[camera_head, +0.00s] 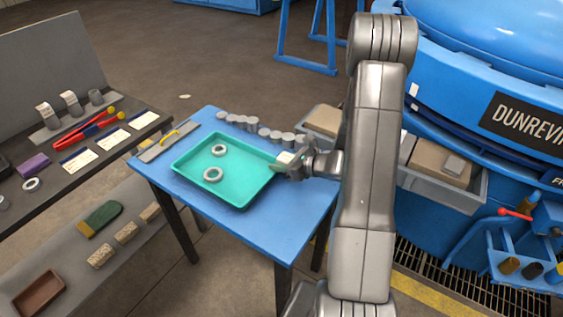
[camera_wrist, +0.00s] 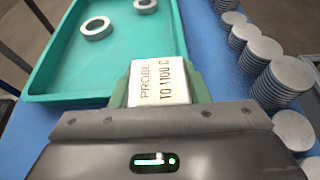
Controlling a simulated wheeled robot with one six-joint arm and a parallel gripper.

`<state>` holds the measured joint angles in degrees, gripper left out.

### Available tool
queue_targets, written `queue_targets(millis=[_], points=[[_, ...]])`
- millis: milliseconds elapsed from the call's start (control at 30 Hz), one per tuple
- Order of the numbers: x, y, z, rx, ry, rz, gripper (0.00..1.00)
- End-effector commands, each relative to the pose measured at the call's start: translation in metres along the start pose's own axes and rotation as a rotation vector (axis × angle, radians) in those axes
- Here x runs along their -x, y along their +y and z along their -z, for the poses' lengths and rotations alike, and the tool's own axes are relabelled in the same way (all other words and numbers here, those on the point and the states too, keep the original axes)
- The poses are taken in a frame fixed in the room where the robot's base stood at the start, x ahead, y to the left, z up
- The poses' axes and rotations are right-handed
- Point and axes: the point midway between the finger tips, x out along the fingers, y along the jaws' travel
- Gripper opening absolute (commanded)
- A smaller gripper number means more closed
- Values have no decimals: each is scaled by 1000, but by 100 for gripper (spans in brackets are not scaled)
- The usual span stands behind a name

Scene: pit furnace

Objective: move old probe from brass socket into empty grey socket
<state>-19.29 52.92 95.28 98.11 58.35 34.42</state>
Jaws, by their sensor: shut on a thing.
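My gripper (camera_head: 284,168) is over the right edge of the turquoise tray on the blue table. In the wrist view its green fingers (camera_wrist: 160,84) are shut on a white block (camera_wrist: 160,82) printed "PROBE TO 1100 C". The block also shows as a pale shape in the head view (camera_head: 285,157). I cannot tell whether it is the old probe, and whatever is below it is hidden. At the lower right, a blue holder has a brown socket-like cup (camera_head: 509,266) and a dark one (camera_head: 531,270). I cannot tell which sockets are brass or grey.
The turquoise tray (camera_head: 239,201) holds two rings (camera_head: 213,174). Stacks of grey discs (camera_wrist: 257,50) stand close to the right of my gripper. The left bench bears a rack with tagged grey pieces (camera_head: 70,101) and red tongs (camera_head: 80,132). The blue furnace (camera_head: 470,75) stands at right.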

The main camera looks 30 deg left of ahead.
Motion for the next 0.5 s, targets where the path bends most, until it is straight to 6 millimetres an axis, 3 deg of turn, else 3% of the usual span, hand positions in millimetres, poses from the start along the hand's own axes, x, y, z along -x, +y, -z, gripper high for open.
queue_targets(millis=[400,433,500], points=[[-2,0,5,2,-1,0,15],[-2,0,4,2,0,0,48],[-2,0,4,1,0,0,61]])
